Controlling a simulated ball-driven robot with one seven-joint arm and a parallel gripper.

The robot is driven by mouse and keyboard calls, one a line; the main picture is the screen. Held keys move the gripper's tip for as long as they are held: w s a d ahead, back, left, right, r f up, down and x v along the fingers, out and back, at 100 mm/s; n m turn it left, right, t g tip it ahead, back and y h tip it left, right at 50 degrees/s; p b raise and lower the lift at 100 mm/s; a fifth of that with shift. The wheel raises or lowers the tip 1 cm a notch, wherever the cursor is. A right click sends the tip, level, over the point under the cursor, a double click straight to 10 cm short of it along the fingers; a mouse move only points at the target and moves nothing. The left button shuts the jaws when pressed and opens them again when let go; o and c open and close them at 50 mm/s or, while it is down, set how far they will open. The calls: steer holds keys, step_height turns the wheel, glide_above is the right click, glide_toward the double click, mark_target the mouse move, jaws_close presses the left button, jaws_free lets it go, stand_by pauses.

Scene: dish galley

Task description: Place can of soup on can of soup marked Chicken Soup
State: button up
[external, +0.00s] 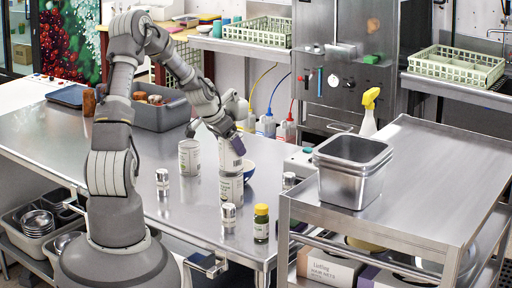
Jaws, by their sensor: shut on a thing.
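My gripper (236,141), pointing down, is shut on a pale can of soup (230,157) near the front right of the steel table. A second pale can (231,189) stands upright directly below the held can. The two look lined up and very close; I cannot tell whether they touch. A third pale can (189,157) stands upright to the left, apart from them. The labels are too small to read, so I cannot tell which is marked Chicken Soup.
A blue-rimmed bowl (248,170) sits just behind the cans. Metal shakers (162,182) and a yellow-capped bottle (261,223) stand around them. A grey bin (170,117) is behind on the table (120,150). A steel cart (420,190) with metal pans (350,185) stands at right.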

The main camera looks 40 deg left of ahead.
steer(key=shift+f, duration=0.45)
steer(key=shift+f, duration=0.2)
steer(key=o, duration=1.3)
steer(key=shift+c, duration=0.2)
steer(key=shift+r, duration=0.1)
